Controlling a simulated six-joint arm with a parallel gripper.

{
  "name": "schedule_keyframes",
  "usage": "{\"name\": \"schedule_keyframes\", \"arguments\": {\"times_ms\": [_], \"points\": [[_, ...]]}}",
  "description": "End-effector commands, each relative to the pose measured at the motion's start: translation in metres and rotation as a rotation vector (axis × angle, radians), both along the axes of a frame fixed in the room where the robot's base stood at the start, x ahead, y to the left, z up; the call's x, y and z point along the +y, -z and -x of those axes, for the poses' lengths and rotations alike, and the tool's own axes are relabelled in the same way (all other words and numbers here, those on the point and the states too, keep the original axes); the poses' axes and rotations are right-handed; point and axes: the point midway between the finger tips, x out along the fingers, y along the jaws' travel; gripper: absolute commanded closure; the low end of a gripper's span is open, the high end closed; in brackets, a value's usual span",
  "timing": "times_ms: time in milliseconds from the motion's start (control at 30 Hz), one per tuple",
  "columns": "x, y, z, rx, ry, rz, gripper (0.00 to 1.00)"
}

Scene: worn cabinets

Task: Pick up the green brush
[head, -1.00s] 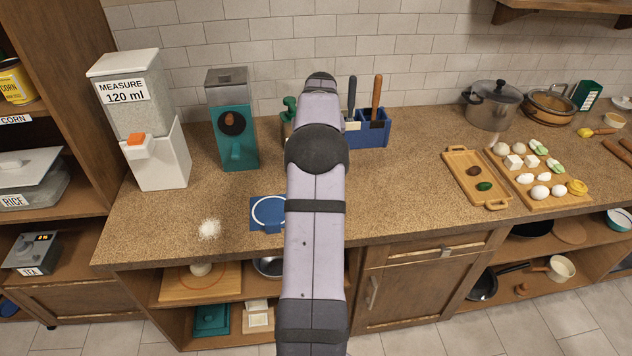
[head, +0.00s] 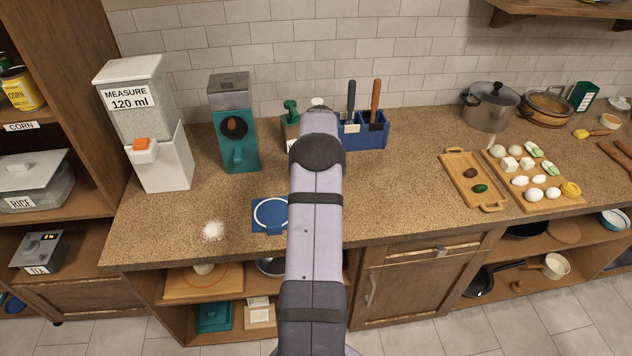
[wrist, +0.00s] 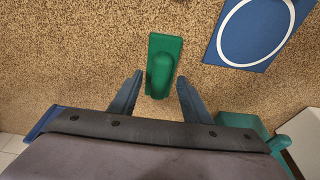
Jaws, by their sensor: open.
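The green brush (wrist: 164,62) lies on the speckled counter in the wrist view, its rounded handle toward my gripper. My gripper (wrist: 160,84) is open, with one finger on each side of the handle's near end. I see no contact between the fingers and the brush, and their height above the counter is hard to tell. In the head view my arm hides the brush and the gripper.
A blue mat with a white ring (head: 257,225) lies beside the brush and shows in the wrist view (wrist: 213,50). A teal dispenser (head: 237,146) and a blue holder (head: 371,135) with two handled tools stand at the back.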

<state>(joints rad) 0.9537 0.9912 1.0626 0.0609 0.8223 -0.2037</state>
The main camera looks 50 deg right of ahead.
Motion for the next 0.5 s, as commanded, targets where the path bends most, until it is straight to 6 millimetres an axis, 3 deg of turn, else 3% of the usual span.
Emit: {"name": "schedule_keyframes", "arguments": {"times_ms": [233,433,500], "points": [[-0.0003,0.0015,-0.0006,-0.001,0.000,0.001,0.56],[-0.0003,0.0013,-0.0005,-0.001,0.000,0.001,1.00],[-0.0005,0.0008,-0.0007,-0.001,0.000,0.001,1.00]]}}
